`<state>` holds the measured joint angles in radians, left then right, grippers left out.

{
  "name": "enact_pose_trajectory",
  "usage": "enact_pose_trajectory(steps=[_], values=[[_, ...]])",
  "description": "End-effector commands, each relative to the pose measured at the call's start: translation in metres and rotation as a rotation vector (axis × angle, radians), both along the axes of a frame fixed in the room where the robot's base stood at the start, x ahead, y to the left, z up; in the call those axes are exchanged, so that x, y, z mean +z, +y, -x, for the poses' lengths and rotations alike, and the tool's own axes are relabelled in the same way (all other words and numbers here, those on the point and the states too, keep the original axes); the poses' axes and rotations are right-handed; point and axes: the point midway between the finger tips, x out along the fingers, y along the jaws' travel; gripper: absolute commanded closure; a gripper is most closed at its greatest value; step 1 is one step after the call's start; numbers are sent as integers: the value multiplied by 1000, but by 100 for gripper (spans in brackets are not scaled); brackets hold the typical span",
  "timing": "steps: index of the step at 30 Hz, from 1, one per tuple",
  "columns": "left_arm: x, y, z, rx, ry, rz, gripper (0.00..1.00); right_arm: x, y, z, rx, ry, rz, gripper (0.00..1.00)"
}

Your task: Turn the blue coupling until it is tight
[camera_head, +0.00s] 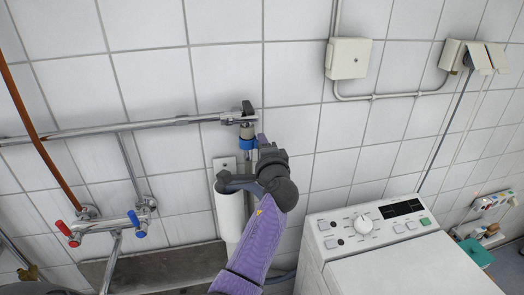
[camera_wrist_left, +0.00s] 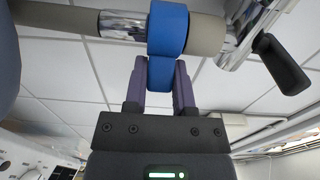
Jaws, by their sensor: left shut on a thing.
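The blue coupling (camera_head: 246,144) sits on the upright fitting below the valve (camera_head: 247,118) at the right end of the chrome wall pipe. In the left wrist view the coupling (camera_wrist_left: 168,27) is a blue ring, with a blue part reaching down between my fingers. My left gripper (camera_wrist_left: 160,75) is shut on that blue part. In the head view my left gripper (camera_head: 258,145) is at the coupling's right side, partly hidden by my wrist. The valve's dark lever (camera_wrist_left: 281,62) shows at the right in the wrist view. My right gripper is not in view.
A washing machine (camera_head: 400,262) stands to the right. A mixer tap (camera_head: 112,224) with red and blue handles is at lower left, beside a sink edge (camera_head: 150,270). A white vertical pipe (camera_head: 229,214) is just left of my arm. The tiled wall is close behind.

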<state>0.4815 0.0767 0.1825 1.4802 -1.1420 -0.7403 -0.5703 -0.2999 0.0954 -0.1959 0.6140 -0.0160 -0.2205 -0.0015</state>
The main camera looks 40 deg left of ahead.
Motion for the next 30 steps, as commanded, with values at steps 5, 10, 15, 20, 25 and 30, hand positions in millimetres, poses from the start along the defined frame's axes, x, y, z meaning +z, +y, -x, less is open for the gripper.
enact_pose_trajectory(steps=[5,10,15,20,25,30], values=[[-1,0,0,5,1,2,100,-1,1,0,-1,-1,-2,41],[-1,0,0,4,1,2,100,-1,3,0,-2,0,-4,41],[0,0,0,4,1,1,44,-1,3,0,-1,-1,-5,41],[0,0,0,4,1,1,32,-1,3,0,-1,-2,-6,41],[0,0,0,4,0,0,32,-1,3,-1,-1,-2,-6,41],[0,-17,13,1,0,1,32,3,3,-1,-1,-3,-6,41]])
